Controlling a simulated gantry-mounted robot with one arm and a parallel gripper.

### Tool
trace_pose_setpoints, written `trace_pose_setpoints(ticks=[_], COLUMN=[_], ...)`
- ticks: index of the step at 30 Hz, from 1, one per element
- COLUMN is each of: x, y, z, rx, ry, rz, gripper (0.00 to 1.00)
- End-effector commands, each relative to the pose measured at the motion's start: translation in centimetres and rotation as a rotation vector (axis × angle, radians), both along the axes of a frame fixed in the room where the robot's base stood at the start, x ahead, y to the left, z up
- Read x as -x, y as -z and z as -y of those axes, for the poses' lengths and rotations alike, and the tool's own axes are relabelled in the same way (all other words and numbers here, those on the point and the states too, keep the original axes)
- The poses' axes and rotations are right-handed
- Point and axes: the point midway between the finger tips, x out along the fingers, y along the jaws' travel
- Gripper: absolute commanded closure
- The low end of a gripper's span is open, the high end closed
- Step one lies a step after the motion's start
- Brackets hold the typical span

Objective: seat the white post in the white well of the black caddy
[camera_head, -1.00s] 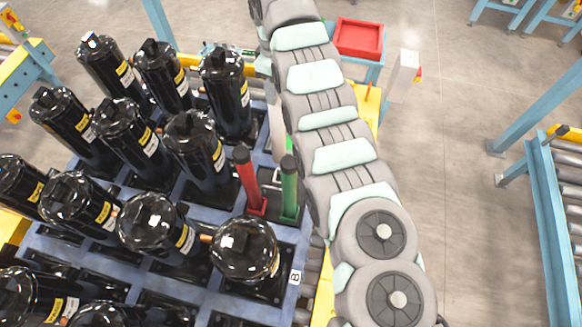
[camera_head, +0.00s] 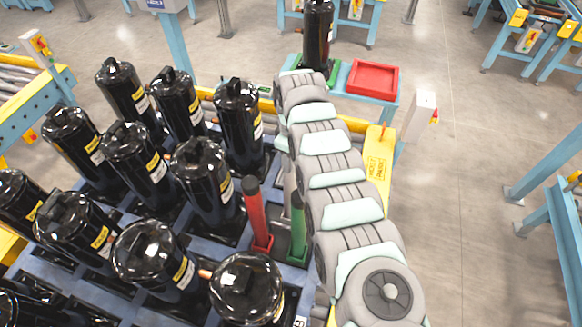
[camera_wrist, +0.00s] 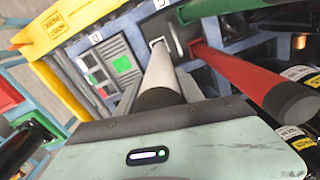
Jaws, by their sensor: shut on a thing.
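The white post (camera_wrist: 161,76) stands out ahead of my gripper (camera_wrist: 163,112) in the wrist view. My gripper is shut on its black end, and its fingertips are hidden. The post's far end meets the white-rimmed well (camera_wrist: 157,41) of the black caddy (camera_wrist: 174,42); I cannot tell how deep it sits. The red post (camera_wrist: 235,75) and green post (camera_wrist: 222,8) stand in the caddy beside it. In the head view the red post (camera_head: 256,215) and green post (camera_head: 298,226) show left of my arm, which hides my gripper.
Several black compressors (camera_head: 200,180) stand on the blue pallet (camera_head: 80,262) left of the caddy. Another compressor (camera_head: 318,35) stands on the far table near a red tray (camera_head: 372,78). A yellow rail (camera_head: 378,165) runs right of my arm.

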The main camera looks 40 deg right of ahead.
Motion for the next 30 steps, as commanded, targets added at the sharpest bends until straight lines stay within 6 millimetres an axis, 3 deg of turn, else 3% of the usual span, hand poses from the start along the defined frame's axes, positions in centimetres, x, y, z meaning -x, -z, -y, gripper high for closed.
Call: trace_pose_setpoints(ticks=[1,4,11,12,19,30], x=[-0.1,-0.1,-0.1,-0.1,-0.1,0.0], y=[1.5,2.6,2.4,2.4,2.4,1.7], z=[-0.1,-0.1,-0.1,-0.1,0.0,0.1], rx=[-0.001,-0.001,-0.001,-0.001,-0.001,0.0], ry=[-0.001,-0.001,-0.001,-0.001,-0.001,0.002], rz=[0.002,0.002,0.003,0.003,0.002,0.002], gripper=[1.0,1.0,1.0,0.53,0.34,0.34])
